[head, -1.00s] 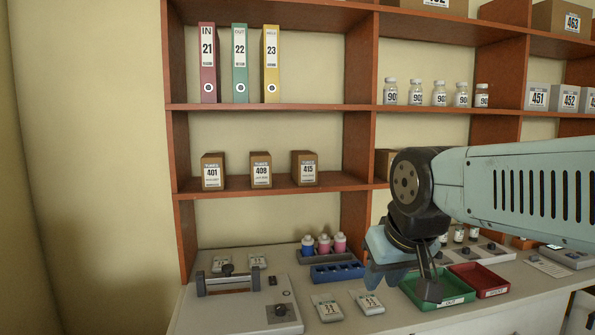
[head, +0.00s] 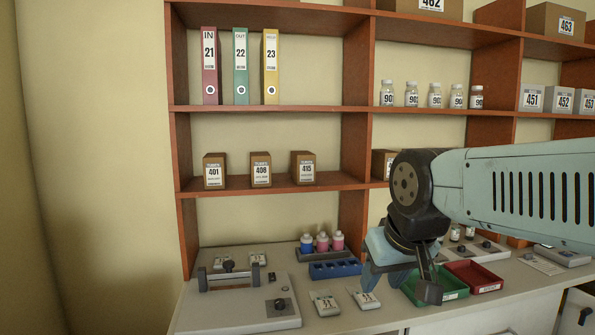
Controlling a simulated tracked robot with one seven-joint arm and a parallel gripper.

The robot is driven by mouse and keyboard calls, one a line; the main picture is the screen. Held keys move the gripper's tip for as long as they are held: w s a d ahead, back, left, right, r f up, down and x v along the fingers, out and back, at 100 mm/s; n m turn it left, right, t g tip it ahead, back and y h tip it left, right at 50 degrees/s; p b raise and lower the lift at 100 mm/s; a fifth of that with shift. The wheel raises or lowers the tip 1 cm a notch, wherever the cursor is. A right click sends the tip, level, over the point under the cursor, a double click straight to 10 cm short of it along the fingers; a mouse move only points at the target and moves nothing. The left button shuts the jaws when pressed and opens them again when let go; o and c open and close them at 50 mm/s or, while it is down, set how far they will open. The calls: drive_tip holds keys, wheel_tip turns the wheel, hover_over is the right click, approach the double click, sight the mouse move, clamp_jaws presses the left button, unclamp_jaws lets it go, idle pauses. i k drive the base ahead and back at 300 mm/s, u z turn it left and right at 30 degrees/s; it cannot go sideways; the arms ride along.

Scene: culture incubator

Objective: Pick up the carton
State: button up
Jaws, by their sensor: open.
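Small brown cartons with white labels stand upright on the middle shelf at the left: carton 401 (head: 214,171), carton 408 (head: 261,170) and carton 415 (head: 303,168). Another brown carton (head: 380,164) shows further right on that shelf, partly hidden behind my arm. Larger cartons stand higher up, 462 (head: 430,5) and 463 (head: 557,22). My gripper (head: 398,290) is open and empty, pointing down over the counter near the green tray. It is below and to the right of the three small cartons, apart from them.
The counter holds a grey device with a handle (head: 236,303), a blue rack (head: 336,270), bottles (head: 322,242), a green tray (head: 450,285) and a red tray (head: 474,276). Shelf uprights (head: 353,150) divide the bays. Binders (head: 240,66) stand above the small cartons.

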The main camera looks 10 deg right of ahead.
sight(303, 162)
drive_tip(key=k, duration=1)
drive_tip(key=z, duration=0.6)
drive_tip(key=i, duration=1.8)
drive_tip(key=u, duration=0.1)
